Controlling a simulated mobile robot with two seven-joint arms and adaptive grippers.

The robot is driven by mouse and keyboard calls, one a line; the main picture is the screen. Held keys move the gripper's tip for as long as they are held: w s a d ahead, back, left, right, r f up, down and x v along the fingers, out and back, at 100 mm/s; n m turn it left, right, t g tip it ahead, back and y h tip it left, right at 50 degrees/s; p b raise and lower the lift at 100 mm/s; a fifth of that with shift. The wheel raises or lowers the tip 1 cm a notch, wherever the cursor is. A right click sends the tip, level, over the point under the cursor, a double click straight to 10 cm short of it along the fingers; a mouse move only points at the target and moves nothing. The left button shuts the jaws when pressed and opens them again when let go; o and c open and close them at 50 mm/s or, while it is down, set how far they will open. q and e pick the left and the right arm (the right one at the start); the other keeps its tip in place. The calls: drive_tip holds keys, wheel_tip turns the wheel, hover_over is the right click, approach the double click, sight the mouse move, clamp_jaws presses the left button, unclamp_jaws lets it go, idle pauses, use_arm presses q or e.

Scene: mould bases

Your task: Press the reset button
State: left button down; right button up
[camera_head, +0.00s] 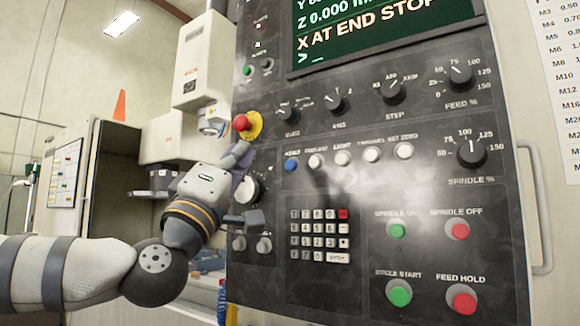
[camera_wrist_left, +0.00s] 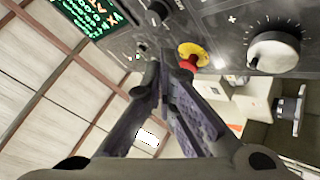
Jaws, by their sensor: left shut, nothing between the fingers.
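The control panel (camera_head: 360,190) fills the middle and right of the head view. A blue button (camera_head: 291,165) stands at the left end of a row of white buttons; its small label is too blurred to read. No label that clearly reads reset shows. A red mushroom button (camera_head: 241,123) on a yellow plate is at the panel's left edge. My left gripper (camera_head: 241,152) is shut and empty, just below it in the picture and left of the blue button. In the left wrist view, the gripper's fingers (camera_wrist_left: 160,62) are together beside the red cap (camera_wrist_left: 187,63). Contact cannot be told.
The screen (camera_head: 375,30) shows "X AT END STOP". A keypad (camera_head: 320,235), knobs such as the feed dial (camera_head: 459,75), and green and red buttons, such as cycle start (camera_head: 399,293), stand out from the panel. A handle (camera_head: 541,210) is at the right.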

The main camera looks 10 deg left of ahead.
sight(291, 165)
use_arm(q)
drive_tip(key=shift+w+d+b, duration=0.35)
drive_tip(key=shift+w+d, duration=0.15)
drive_tip(key=shift+w, duration=0.9)
drive_tip(key=shift+w+d+b, duration=0.4)
drive_tip(key=shift+w+d, duration=0.15)
drive_tip(key=shift+w, duration=0.85)
drive_tip(key=shift+w+d+b, duration=0.35)
drive_tip(key=shift+w+d, duration=0.15)
drive_tip(key=shift+w, duration=0.9)
use_arm(e)
drive_tip(key=shift+s+f+g, duration=0.4)
drive_tip(key=shift+s+f, duration=0.7)
drive_tip(key=shift+f, duration=0.15)
use_arm(q)
drive_tip(key=shift+w+d, duration=0.15)
drive_tip(key=shift+w, duration=0.25)
